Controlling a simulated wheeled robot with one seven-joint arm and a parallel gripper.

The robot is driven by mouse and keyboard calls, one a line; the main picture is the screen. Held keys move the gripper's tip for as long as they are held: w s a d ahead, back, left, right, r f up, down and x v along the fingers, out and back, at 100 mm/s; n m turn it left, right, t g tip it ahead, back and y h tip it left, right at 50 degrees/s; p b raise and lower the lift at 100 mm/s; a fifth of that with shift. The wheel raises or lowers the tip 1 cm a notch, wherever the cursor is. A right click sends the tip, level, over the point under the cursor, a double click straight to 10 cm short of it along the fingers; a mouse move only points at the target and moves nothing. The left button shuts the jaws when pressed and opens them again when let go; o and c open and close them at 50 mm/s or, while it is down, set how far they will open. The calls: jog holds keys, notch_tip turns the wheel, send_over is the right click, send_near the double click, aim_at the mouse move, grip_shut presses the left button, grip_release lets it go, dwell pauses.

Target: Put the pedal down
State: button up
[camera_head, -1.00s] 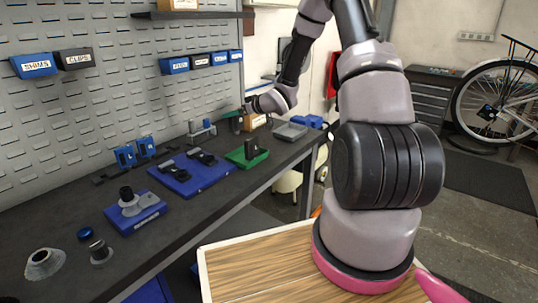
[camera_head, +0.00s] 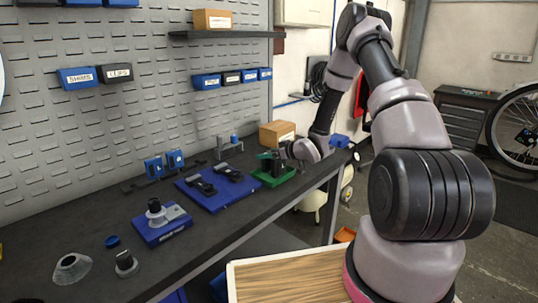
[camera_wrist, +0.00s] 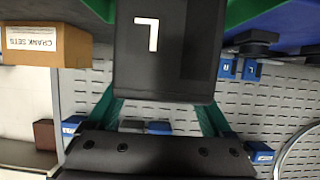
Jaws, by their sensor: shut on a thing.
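A black pedal (camera_wrist: 165,55) with a white L on its face fills the upper middle of the wrist view. My gripper (camera_wrist: 160,110) is shut on it, with a green finger at each side. In the head view my gripper (camera_head: 282,155) is low over the bench at the green tray (camera_head: 275,181). Green edges show on both sides of the pedal in the wrist view. A dark upright shape (camera_head: 267,162) shows at the tray in the head view. I cannot tell whether the pedal touches the tray.
A blue tray (camera_head: 213,204) with black parts lies left of the green one. The CRANK SETS box (camera_head: 277,134) stands close behind my gripper, also in the wrist view (camera_wrist: 45,45). Small blue stands (camera_head: 164,165) marked R and L are near the pegboard. A blue block fixture (camera_head: 162,230) stands nearer.

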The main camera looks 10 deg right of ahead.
jog(key=shift+f, duration=0.15)
jog(key=o, duration=1.3)
